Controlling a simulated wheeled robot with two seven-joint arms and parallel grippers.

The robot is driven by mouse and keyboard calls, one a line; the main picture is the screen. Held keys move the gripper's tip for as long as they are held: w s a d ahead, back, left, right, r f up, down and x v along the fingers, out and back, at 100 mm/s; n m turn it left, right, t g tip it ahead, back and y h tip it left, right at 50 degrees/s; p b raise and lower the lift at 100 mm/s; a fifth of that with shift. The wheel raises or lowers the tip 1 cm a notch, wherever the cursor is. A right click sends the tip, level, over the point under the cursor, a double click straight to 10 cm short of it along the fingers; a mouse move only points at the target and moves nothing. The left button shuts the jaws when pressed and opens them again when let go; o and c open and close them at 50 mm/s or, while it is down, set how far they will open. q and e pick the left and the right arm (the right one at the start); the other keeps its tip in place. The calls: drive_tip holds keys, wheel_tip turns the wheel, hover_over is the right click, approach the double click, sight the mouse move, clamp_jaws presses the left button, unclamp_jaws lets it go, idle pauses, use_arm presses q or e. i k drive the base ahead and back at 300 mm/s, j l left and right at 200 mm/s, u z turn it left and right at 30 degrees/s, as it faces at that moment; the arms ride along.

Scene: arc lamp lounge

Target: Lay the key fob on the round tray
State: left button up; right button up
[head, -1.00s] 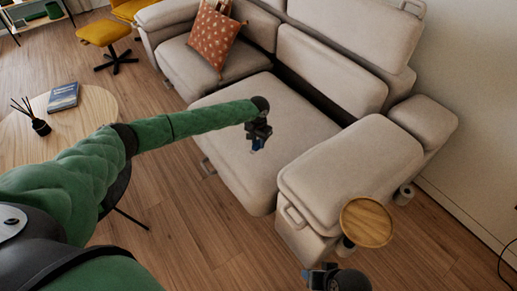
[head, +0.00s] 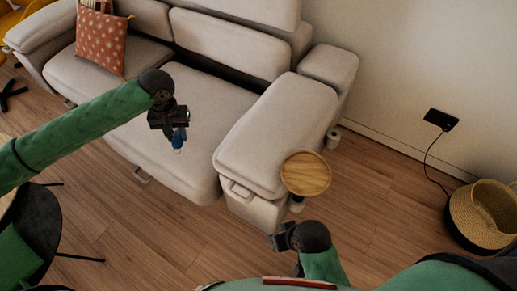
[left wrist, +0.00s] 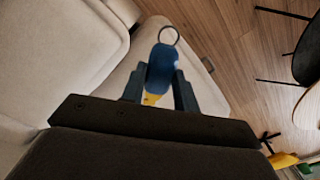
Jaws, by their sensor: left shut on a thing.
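The key fob is dark blue with a metal ring; it shows in the left wrist view (left wrist: 161,68) and, small, in the head view (head: 178,141). My left gripper (head: 179,134) is shut on it and holds it above the sofa seat; its fingers also show in the left wrist view (left wrist: 160,90). A yellow part shows between the fingers. The round tray (head: 306,174) is a wooden disc beside the sofa's near arm, to the right of my left gripper, and looks empty. My right gripper (head: 274,242) is below the tray in the picture; its opening cannot be made out.
The beige sofa (head: 270,135) has a thick armrest between my left gripper and the tray. A woven basket (head: 482,215) stands at the right by a wall socket (head: 441,119) with a cord. A dark chair (head: 38,232) is at lower left. The wood floor right of the tray is clear.

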sight(306, 172)
drive_tip(key=j+z, duration=0.2)
drive_tip(key=z, duration=1.25)
drive_tip(key=k+j+z, duration=0.3)
drive_tip(key=k, duration=0.3)
drive_tip(key=j, duration=0.1)
